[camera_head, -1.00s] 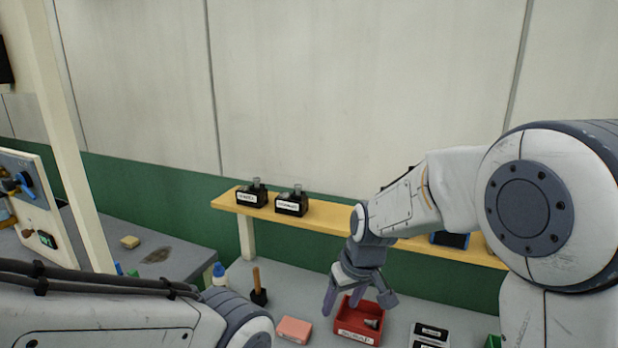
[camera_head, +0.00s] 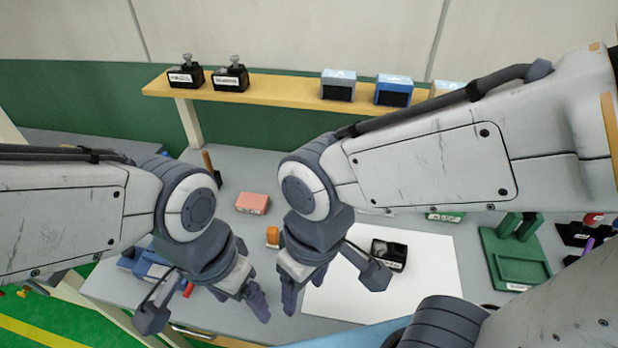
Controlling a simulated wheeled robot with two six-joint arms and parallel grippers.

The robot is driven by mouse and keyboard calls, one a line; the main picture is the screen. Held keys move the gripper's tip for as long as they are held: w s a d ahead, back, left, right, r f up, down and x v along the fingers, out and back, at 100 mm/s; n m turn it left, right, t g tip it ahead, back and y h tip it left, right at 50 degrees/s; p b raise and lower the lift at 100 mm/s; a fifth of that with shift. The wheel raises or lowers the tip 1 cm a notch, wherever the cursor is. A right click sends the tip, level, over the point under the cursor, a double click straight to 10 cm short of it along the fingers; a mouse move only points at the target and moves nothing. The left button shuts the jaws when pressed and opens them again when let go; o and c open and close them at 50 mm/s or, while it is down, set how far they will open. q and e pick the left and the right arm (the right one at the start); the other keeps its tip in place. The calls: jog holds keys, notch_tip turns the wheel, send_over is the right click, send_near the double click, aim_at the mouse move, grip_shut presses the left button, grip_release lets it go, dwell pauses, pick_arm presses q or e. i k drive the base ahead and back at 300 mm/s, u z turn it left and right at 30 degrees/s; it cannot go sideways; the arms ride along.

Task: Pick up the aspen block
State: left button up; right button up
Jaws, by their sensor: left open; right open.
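I cannot tell for certain which thing is the aspen block; the labels are too small to read. A pink block (camera_head: 252,202) with a white label lies on the grey table behind my grippers. A small orange block (camera_head: 272,237) lies nearer, just left of my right wrist. My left gripper (camera_head: 207,312) is open and empty over the front left of the table. My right gripper (camera_head: 332,288) is open, fingers pointing down, above the white sheet (camera_head: 425,290). A black labelled box (camera_head: 388,254) sits on that sheet, right of the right gripper.
A yellow shelf (camera_head: 275,90) at the back holds black holders (camera_head: 230,75) and blue and grey boxes (camera_head: 394,90). A green stand (camera_head: 518,268) is at the right. Blue objects (camera_head: 148,263) are partly hidden behind my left arm. The sheet's front part is clear.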

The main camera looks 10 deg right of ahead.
aim_at(393, 254)
jog(key=u, duration=0.15)
jog(key=k, duration=0.4)
jog(key=z, duration=0.9)
jog(key=i, duration=0.5)
